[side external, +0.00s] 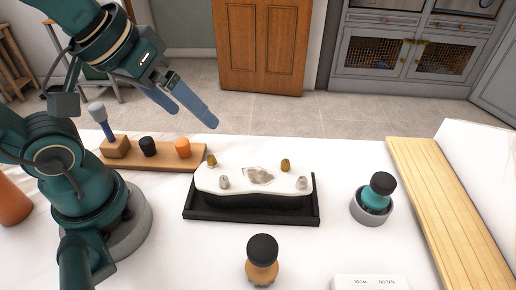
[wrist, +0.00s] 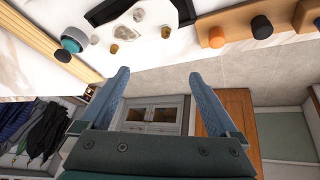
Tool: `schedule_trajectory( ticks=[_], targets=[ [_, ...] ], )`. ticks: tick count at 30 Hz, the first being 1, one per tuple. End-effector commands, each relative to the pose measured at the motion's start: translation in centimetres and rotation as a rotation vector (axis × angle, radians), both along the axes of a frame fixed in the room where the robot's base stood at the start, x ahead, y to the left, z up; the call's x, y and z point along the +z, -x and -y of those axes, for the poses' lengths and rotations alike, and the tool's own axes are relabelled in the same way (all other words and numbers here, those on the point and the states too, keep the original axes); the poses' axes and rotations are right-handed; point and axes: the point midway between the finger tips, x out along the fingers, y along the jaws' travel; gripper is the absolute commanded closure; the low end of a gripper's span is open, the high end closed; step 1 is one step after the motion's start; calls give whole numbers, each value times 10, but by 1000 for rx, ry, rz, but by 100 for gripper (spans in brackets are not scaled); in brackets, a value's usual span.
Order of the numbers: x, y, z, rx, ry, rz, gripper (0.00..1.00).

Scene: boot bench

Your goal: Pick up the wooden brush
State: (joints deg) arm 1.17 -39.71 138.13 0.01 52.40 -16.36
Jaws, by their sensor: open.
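A small brush-like piece with a light wooden body and a round black top (side external: 262,262) stands upright on the white table at the front middle; it appears to be the wooden brush. I do not make it out in the wrist view. My gripper (side external: 195,118) is open and empty, raised above the back left of the table, well apart from this piece. In the wrist view my gripper (wrist: 158,73) shows its two blue fingers spread, with nothing between them.
A black tray (side external: 250,216) holds a white slab with small knobs at the middle. A grey cup (side external: 370,208) holds a teal, black-topped piece. A wooden rack (side external: 155,155) stands at the left, a slatted board (side external: 450,215) at the right. A white label block (side external: 370,283) lies in front.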

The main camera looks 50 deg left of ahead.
Motion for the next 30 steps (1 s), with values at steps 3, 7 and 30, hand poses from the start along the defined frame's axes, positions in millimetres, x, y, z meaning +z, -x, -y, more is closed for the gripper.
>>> schedule_trajectory(
  ticks=[3, 7, 30],
  targets=[
    [4, -13, 15, 57, 71, -45, 4],
    [3, -26, 39, 96, 128, -110, 4],
    [-104, 21, 193, -104, -41, -511, 4]
  ],
)
